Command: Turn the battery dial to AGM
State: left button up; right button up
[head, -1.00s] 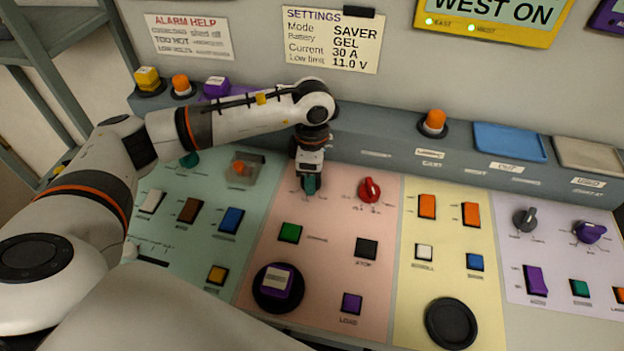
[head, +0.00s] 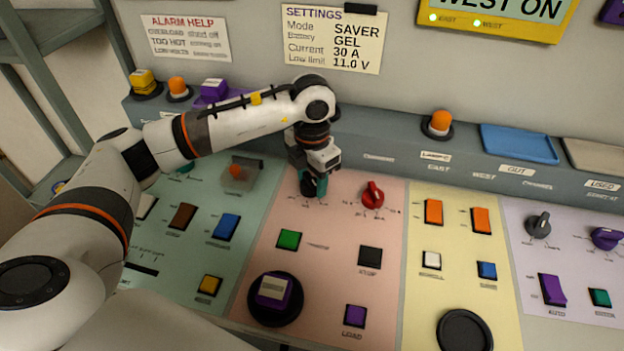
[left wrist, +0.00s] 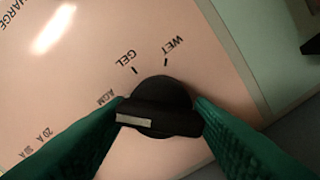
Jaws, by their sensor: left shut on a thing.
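The battery dial (left wrist: 162,95) is a black knob with a raised bar and a white pointer mark at the bar's left end in the left wrist view. Labels WET, GEL and AGM are printed around it. The white mark faces left, close to the AGM side and away from GEL and WET. My left gripper (head: 314,187) is shut on the dial, one green finger at each end of the bar; in the head view the gripper mostly hides the dial. The settings card (head: 333,38) reads Battery GEL. My right gripper is not in view.
A red dial (head: 372,194) stands just right of my left gripper on the pink panel. A green button (head: 289,239) and a black button (head: 370,257) lie below. A clear cover over an orange part (head: 238,173) is to the left. The grey ledge (head: 385,147) runs behind.

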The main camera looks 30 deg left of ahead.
aim_at(311, 177)
pick_arm(q)
jog(key=shift+w+r+n, duration=0.1)
jog(key=shift+n, duration=0.4)
jog(key=o, duration=0.8)
notch_tip(311, 177, up, 12)
jog(key=b, duration=0.1)
dwell(0.5)
